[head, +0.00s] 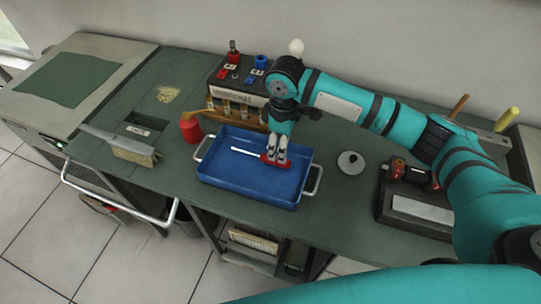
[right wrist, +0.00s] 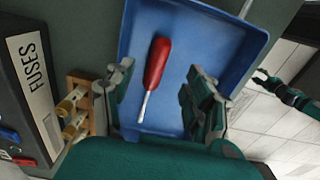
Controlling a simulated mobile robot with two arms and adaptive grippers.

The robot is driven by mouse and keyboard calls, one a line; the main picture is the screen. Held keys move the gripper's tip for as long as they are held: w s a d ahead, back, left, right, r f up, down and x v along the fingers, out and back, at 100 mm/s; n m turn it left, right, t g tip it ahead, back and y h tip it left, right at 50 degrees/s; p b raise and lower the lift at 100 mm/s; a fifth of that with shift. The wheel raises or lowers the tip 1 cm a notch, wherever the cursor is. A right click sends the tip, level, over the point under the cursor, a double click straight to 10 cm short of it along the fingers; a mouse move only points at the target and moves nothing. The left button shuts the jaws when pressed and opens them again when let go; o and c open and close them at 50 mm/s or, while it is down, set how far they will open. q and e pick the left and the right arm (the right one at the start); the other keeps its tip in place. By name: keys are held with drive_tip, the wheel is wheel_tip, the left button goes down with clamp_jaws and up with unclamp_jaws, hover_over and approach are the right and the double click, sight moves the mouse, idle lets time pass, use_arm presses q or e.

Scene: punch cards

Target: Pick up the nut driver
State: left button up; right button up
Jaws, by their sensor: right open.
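The nut driver, with a red handle (right wrist: 157,62) and a thin metal shaft, lies in a blue tray (right wrist: 180,25). In the head view its pale shaft (head: 245,151) points left across the floor of the blue tray (head: 225,179), and its red handle is partly hidden by my right gripper (head: 276,158). In the right wrist view my right gripper (right wrist: 163,108) is open, with the nut driver showing between its fingers and nothing gripped. A small, distant teal and black arm end, apparently my left gripper (right wrist: 262,79), shows over the floor; its jaws are unclear.
A fuse box (head: 240,88) stands behind the tray, with a red container (head: 190,128) to the left. A brush (head: 133,151) lies further left. A small round grey object (head: 351,162) sits right of the tray, before a dark box (head: 420,210).

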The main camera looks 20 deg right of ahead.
sight(263, 157)
wheel_tip(263, 157, down, 2)
drive_tip(key=shift+f, duration=0.1)
wheel_tip(263, 157, down, 4)
drive_tip(key=shift+w+a+f+p, duration=0.15)
drive_tip(key=shift+p, duration=0.85)
drive_tip(key=shift+f, duration=0.3)
use_arm(q)
drive_tip(key=w+r, duration=0.2)
drive_tip(key=w, duration=0.1)
drive_tip(key=shift+d+r, duration=0.1)
drive_tip(key=shift+r, duration=0.05)
use_arm(e)
clamp_jaws()
